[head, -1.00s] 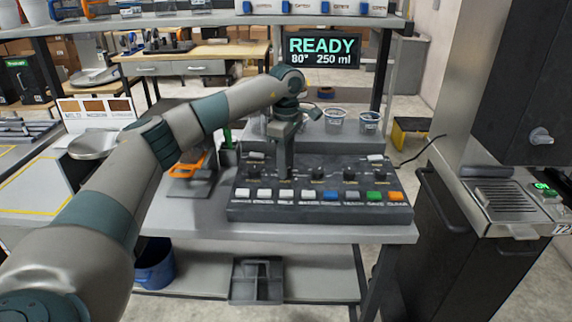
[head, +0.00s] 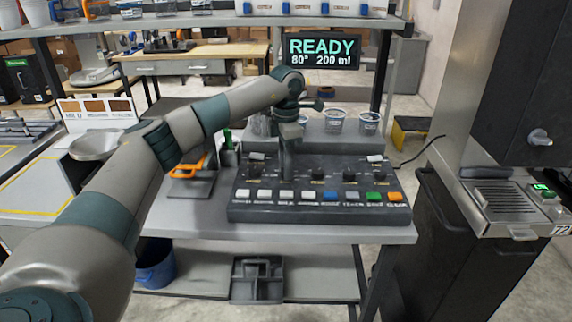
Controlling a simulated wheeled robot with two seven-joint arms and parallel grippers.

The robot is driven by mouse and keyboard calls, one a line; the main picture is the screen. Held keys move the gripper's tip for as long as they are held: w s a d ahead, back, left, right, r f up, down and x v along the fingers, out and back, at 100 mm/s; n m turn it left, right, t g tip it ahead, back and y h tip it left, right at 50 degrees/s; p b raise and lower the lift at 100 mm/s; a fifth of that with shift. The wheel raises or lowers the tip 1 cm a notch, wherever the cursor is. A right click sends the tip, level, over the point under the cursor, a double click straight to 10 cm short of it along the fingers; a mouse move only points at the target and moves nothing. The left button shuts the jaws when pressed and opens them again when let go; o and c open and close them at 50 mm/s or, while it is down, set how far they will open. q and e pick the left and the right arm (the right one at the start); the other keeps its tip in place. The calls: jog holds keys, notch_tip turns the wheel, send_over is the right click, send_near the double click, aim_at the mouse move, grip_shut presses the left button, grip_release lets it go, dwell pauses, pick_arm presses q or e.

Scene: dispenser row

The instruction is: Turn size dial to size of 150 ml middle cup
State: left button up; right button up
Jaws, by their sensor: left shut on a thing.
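My left gripper (head: 287,172) points down at the control panel (head: 320,208) and is shut on a dial knob in its upper row. The fingers hide most of this knob and its label. The display (head: 321,50) reads READY, 80° and 200 ml. Behind the panel stand several small cups, among them one near the middle (head: 335,123) and one at the right (head: 368,124). Another is partly hidden by my gripper. Cup markings are too small to read. My right gripper is not in view.
Other black knobs (head: 317,173) stand close to the right of the gripper. A row of coloured buttons (head: 331,196) runs along the panel's front. An orange-handled tool (head: 190,171) sits left of the panel. A steel machine (head: 510,205) stands to the right.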

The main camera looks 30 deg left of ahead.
pick_arm(q)
jog(key=shift+n, duration=1)
jog(key=shift+r+n, duration=0.1)
jog(key=shift+n, duration=0.4)
jog(key=n, duration=0.6)
jog(key=shift+p, duration=0.4)
jog(key=shift+n, duration=0.3)
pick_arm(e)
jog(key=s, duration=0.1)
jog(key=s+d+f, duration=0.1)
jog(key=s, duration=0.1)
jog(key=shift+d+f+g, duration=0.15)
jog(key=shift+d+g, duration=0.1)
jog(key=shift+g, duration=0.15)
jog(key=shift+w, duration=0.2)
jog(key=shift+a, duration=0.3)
pick_arm(q)
jog(key=o, duration=1.1)
jog(key=shift+c, duration=0.2)
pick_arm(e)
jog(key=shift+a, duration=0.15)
